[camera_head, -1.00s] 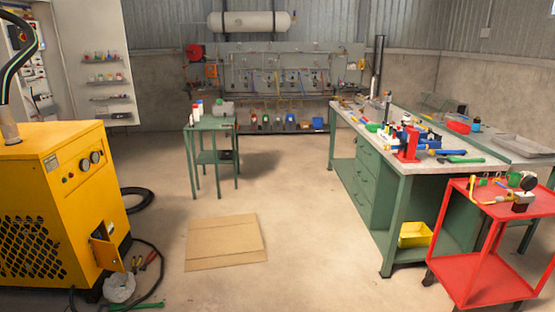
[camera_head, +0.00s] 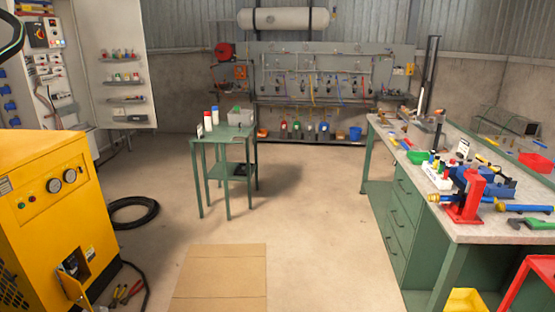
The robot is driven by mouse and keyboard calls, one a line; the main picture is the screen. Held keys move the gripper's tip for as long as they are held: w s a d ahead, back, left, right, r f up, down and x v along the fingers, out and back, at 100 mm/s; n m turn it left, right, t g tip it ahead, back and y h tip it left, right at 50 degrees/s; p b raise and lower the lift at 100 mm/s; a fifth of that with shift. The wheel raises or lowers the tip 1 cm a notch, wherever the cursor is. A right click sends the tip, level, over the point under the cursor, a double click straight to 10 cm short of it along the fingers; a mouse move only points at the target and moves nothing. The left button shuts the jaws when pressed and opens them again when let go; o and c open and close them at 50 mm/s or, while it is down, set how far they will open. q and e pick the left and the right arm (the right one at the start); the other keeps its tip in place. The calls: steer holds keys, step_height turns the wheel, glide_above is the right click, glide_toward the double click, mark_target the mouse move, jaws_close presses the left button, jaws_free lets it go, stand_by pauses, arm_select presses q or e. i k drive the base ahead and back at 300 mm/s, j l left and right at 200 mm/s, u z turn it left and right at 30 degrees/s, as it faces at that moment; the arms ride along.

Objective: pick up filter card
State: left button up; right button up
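I cannot make out for sure which thing is the filter card. A small white upright card-like piece (camera_head: 462,148) stands on the workbench (camera_head: 478,229) at the right. Another small pale piece (camera_head: 200,131) is at the left edge of the small green table (camera_head: 236,133), beside a white bottle (camera_head: 208,122) and a red-capped bottle (camera_head: 215,116). A grey box (camera_head: 241,116) stands at the back of that table. Neither of my grippers is in view.
A yellow machine (camera_head: 42,205) with an open flap stands at the left, with tools and a hose on the floor beside it. Flat cardboard (camera_head: 220,278) lies ahead. A red cart (camera_head: 530,285) is at the lower right. The floor between table and workbench is clear.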

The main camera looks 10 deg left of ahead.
mark_target(200, 135)
steer(key=i+j+u, duration=0.1)
steer(key=i+u, duration=0.15)
steer(key=i, duration=0.35)
steer(key=i+u, duration=0.25)
steer(key=i, duration=0.4)
steer(key=i+l+u, duration=0.3)
steer(key=i, duration=0.3)
steer(key=i+j, duration=0.1)
steer(key=i, duration=0.35)
steer(key=i+j+z, duration=0.1)
steer(key=i, duration=0.4)
steer(key=i+j, duration=0.2)
steer(key=i, duration=0.25)
steer(key=i+j+z, duration=0.1)
steer(key=i, duration=0.4)
steer(key=i+j+z, duration=1.05)
steer(key=i+j, duration=0.05)
